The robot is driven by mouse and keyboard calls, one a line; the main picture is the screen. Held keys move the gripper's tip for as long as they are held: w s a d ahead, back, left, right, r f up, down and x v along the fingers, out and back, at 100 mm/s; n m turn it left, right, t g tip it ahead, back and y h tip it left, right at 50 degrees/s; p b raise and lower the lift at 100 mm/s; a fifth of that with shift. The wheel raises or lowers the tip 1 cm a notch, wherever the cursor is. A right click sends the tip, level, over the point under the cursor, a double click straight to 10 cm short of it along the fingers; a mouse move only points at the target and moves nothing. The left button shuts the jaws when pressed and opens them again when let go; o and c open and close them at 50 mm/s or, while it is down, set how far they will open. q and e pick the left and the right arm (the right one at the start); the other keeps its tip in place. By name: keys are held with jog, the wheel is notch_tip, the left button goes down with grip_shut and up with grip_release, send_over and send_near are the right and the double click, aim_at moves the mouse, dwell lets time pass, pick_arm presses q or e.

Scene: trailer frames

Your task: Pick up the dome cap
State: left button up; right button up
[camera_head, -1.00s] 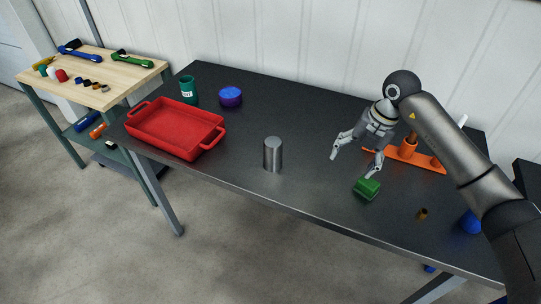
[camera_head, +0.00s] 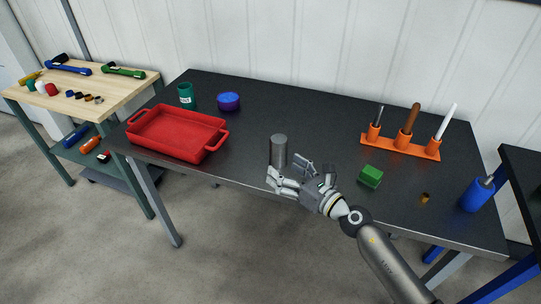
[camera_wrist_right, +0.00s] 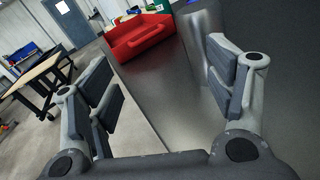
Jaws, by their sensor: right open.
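A smooth grey metal cylinder (camera_head: 279,151) stands upright near the front edge of the dark table; whether it is the dome cap, I cannot tell for certain. My right gripper (camera_head: 287,171) is open and empty at table's front edge, just in front of the cylinder, its fingers pointing toward it. In the right wrist view the cylinder (camera_wrist_right: 199,55) shows beyond the open fingers of the gripper (camera_wrist_right: 162,82), closer to the right finger. A gap seems to remain between them. My left gripper is not in view.
A red tray (camera_head: 178,133) lies to the left, with a green cup (camera_head: 186,95) and a blue-purple round container (camera_head: 228,102) behind it. A green block (camera_head: 370,176), an orange rack (camera_head: 400,146) and a blue bottle (camera_head: 477,194) are to the right. The table behind the cylinder is clear.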

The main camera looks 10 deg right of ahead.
aim_at(284, 156)
jog(key=d+h, duration=0.1)
jog(key=s+d+f+t+h, duration=0.1)
jog(key=d+h, duration=0.1)
jog(key=shift+s+d+f+m+t+h, duration=0.2)
jog(key=shift+s+f+m+t+h, duration=0.1)
jog(key=shift+s+f+m+t, duration=0.1)
jog(key=shift+w+d, duration=0.15)
jog(key=x, duration=0.4)
jog(key=shift+w+f, duration=0.1)
jog(key=shift+w, duration=0.25)
jog(key=shift+x, duration=2.95)
jog(key=shift+f, duration=0.1)
jog(key=c, duration=1.2)
